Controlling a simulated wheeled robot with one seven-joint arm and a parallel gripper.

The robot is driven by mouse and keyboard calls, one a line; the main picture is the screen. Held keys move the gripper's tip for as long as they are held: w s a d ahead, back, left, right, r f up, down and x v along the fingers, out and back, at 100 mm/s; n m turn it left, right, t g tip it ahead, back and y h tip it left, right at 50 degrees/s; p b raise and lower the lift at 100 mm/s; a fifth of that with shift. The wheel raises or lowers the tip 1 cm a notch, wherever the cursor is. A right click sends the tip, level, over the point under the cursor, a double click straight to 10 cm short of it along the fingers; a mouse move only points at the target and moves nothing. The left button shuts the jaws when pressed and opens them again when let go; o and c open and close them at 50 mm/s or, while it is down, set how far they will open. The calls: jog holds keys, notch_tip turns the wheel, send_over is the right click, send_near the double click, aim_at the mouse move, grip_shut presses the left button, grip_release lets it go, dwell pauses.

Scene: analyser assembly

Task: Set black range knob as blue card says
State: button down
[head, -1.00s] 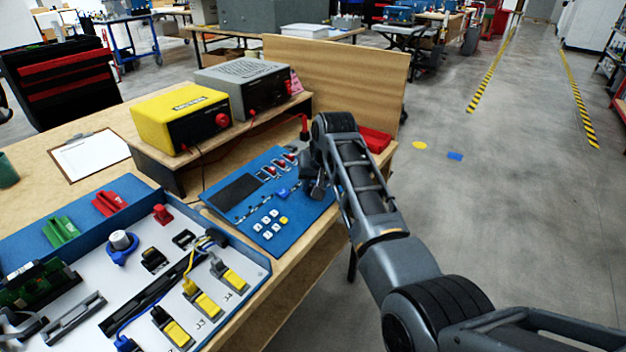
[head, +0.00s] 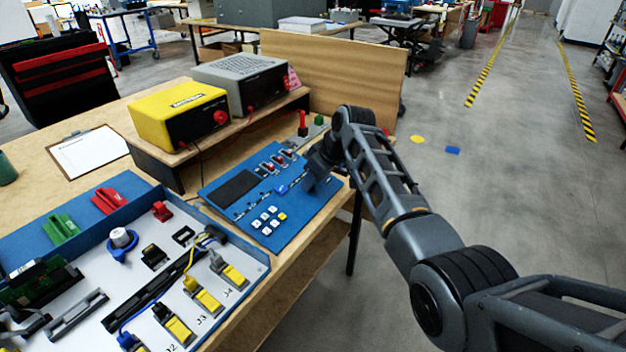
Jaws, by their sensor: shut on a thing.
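The blue control panel (head: 238,208) lies on the bench. My gripper (head: 311,184) points down onto the right part of this panel, right of the blue knob. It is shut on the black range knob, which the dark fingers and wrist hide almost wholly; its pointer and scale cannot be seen. I cannot make out a blue card with readable text on the bench.
A yellow instrument (head: 178,115) and a grey one (head: 240,82) stand on a shelf behind the panel. Red (head: 302,124) and green (head: 319,121) parts stand at the back. A blue tray (head: 262,270) with connectors lies at front left, a clipboard (head: 88,152) further back.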

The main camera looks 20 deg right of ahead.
jog(key=shift+n, duration=0.4)
jog(key=c, duration=0.9)
grip_release()
jog(key=shift+o, duration=0.2)
jog(key=shift+r, duration=0.1)
jog(key=v, duration=0.7)
jog(key=shift+d+r, duration=0.15)
jog(key=shift+r, duration=0.1)
jog(key=shift+s, duration=0.1)
